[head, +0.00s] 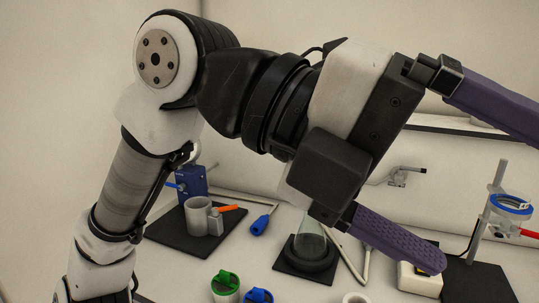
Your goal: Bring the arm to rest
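My arm (135,185) rises from the lower left, bends at the top and reaches across to the right. My gripper (487,192) is at the right, with its two purple fingers spread wide apart. It is open and nothing is between the fingers. The tip of the upper finger runs out of the right edge of the view. The gripper is in front of the bench; its exact height above the bench is hard to tell.
Below the gripper, a glass flask (310,240) stands on a black mat. A green-lidded jar (225,286) and a blue-lidded one (258,296) are at the front. A grey mug (198,215) stands left. A stand with a blue ring (511,204) is at the right.

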